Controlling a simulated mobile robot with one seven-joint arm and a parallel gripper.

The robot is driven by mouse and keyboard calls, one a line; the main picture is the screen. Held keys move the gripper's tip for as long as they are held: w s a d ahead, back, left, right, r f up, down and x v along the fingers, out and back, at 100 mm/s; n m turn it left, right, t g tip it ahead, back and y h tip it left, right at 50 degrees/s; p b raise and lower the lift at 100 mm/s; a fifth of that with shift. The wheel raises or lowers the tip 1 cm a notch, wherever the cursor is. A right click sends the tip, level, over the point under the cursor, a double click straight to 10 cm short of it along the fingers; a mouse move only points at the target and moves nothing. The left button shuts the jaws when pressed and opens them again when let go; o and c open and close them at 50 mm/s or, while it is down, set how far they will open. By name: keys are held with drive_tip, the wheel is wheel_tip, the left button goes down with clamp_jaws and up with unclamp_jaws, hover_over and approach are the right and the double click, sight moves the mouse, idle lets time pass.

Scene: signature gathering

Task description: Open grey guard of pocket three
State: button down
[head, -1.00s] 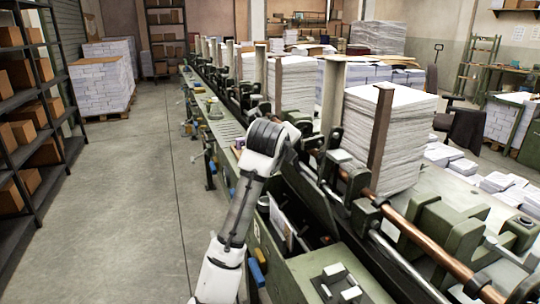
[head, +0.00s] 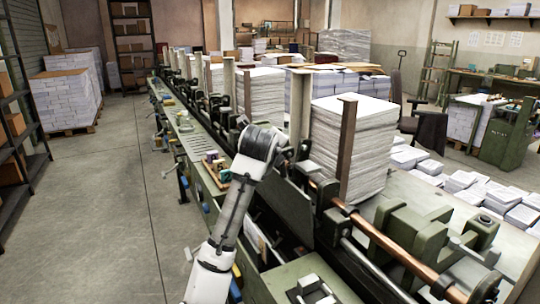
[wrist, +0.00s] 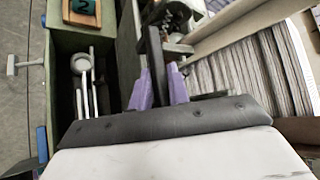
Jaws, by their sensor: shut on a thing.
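In the wrist view the two purple fingertips of my gripper (wrist: 160,90) are closed around a dark upright bar (wrist: 154,52). A grey-green panel (wrist: 127,48) stands just left of the bar; I cannot tell whether the two are joined. In the head view a flat dark grey plate (head: 287,212), which looks like a guard, stands tilted along the front of the machine, below and right of my wrist. My fingers are hidden behind my wrist there.
An open green trough (wrist: 82,85) with metal rods lies left of my gripper. A tall paper stack (head: 352,150) stands behind a brown post (head: 347,150). A copper shaft (head: 385,240) runs along the machine. The floor aisle (head: 105,210) at left is clear.

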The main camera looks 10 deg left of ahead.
drive_tip(key=c, duration=1.4)
unclamp_jaws()
drive_tip(key=shift+c, duration=0.2)
drive_tip(key=b+v, duration=0.3)
drive_tip(key=v, duration=1)
drive_tip(key=shift+s+r, duration=0.2)
drive_tip(key=shift+s, duration=0.15)
